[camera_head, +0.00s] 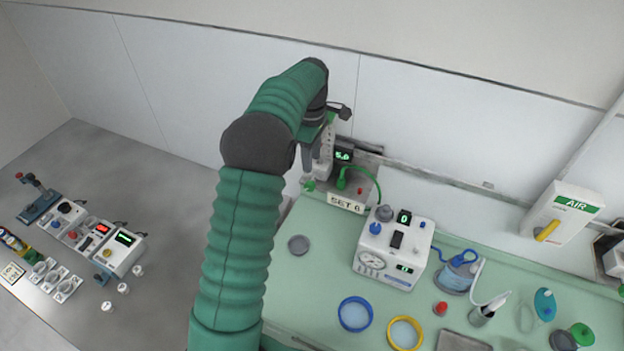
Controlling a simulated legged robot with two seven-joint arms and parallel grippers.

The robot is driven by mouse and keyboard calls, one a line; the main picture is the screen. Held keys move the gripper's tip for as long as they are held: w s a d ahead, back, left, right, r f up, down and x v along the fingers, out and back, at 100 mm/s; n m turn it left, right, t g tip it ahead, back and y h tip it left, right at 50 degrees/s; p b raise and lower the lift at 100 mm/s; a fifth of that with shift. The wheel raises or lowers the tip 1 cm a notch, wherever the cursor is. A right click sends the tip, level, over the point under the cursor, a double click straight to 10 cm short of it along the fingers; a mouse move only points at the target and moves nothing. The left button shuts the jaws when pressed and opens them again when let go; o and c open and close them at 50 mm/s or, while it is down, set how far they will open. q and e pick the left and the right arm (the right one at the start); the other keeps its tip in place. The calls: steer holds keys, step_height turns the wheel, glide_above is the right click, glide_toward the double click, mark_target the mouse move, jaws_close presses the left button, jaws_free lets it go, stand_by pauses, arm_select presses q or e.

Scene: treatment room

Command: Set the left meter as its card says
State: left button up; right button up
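The left meter (328,137) stands at the back left of the green worktop, partly hidden by my arm. It has a pale upright tube and a small display (344,155) with green digits that seem to read 5.0. A card (346,203) in front of it reads "SET 6". My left gripper (314,174) points down at the left side of the meter, by a small green part (310,185) low down. My fingers are small and partly merge with the meter, so I cannot tell whether they touch or grip anything. My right gripper is out of view.
A white device (393,249) with a gauge stands right of the meter. A green hose (371,178) curves beside the meter. Blue (355,314) and yellow (405,333) rings lie in front. An AIR wall box (563,215) is at right. A grey surface with small devices lies left.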

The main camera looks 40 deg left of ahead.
mark_target(309, 182)
arm_select(q)
steer(key=f+p, duration=0.1)
steer(key=f, duration=0.2)
steer(key=a+f, duration=0.1)
steer(key=f, duration=0.2)
steer(key=f+p, duration=0.1)
steer(key=f, duration=0.2)
steer(key=shift+w+a+f+p, duration=0.1)
steer(key=shift+a+f+p, duration=0.2)
steer(key=shift+a+f, duration=0.1)
steer(key=shift+d+f, duration=0.25)
steer(key=shift+f, duration=0.05)
steer(key=shift+d, duration=0.5)
steer(key=c, duration=0.4)
steer(key=shift+a+f, duration=0.1)
steer(key=shift+a, duration=0.3)
jaws_close()
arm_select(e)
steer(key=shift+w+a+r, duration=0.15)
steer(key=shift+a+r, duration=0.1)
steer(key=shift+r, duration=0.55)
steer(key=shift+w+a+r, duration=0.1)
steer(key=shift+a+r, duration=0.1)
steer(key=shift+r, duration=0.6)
